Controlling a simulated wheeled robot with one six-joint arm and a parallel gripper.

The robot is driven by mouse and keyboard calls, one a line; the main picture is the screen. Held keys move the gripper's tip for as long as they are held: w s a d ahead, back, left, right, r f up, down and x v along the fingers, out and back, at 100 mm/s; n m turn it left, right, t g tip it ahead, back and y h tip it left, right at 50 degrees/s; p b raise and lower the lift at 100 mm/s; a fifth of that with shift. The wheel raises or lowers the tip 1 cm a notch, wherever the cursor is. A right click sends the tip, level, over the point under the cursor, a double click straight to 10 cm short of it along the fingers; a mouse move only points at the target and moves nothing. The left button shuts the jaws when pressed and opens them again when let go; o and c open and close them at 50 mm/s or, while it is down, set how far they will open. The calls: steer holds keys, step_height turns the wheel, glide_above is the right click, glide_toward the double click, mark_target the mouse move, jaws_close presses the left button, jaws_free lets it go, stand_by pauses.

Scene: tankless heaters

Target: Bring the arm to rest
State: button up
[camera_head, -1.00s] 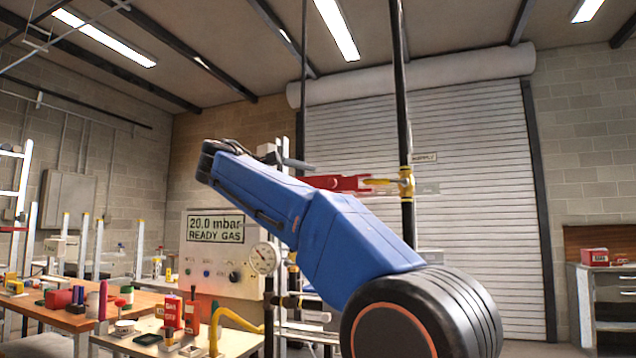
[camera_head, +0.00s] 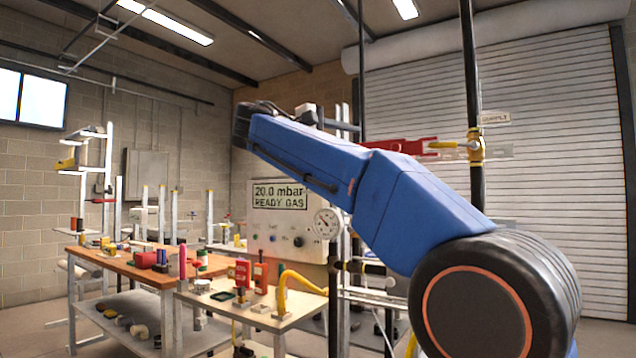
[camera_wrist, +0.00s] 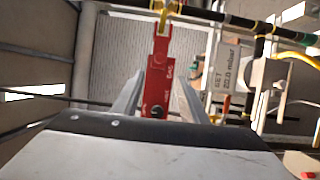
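My blue arm (camera_head: 335,175) reaches up and left from its round black joint in the head view. Its gripper end is mostly hidden behind the arm there. In the wrist view my gripper (camera_wrist: 157,98) shows two grey fingers set apart, one on each side of a red lockout piece (camera_wrist: 159,75). The fingers look open, with gaps beside the red piece; contact cannot be told. The red piece, also in the head view (camera_head: 395,147), lies at the yellow valve handle (camera_head: 449,145) on the dark vertical pipe (camera_head: 474,90).
A gas panel (camera_head: 285,222) reading "20.0 mbar READY GAS" and a gauge (camera_head: 327,223) stand just behind the arm. Benches with small tools (camera_head: 130,262) are at left. A roller shutter (camera_head: 550,130) closes the back right. Floor shows at the lower left.

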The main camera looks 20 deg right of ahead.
steer(key=shift+d+f, duration=0.1)
steer(key=s+d+f+n+y, duration=0.1)
steer(key=s+d+f+y, duration=0.15)
steer(key=f, duration=0.65)
steer(key=s+d+f+t+y, duration=0.1)
steer(key=s+f+y, duration=0.25)
steer(key=f, duration=0.55)
steer(key=s+d+f+n+y, duration=0.15)
steer(key=s+f, duration=0.25)
steer(key=f, duration=0.5)
steer(key=s+a+f+m+y, duration=0.2)
steer(key=s+f, duration=0.5)
steer(key=f, duration=0.5)
steer(key=s+a+f+m+y, duration=0.1)
steer(key=s+a+f+y, duration=0.3)
steer(key=s+f, duration=0.4)
steer(key=s+a+f+m+g+y, duration=0.1)
steer(key=s+a+f+y, duration=0.3)
steer(key=f, duration=1.2)
steer(key=s+m, duration=0.1)
steer(key=s, duration=0.2)
steer(key=shift+s+a+f+m, duration=0.15)
steer(key=shift+a+f+m, duration=0.1)
steer(key=shift+f+m, duration=0.1)
steer(key=shift+o, duration=0.5)
steer(key=shift+r, duration=0.1)
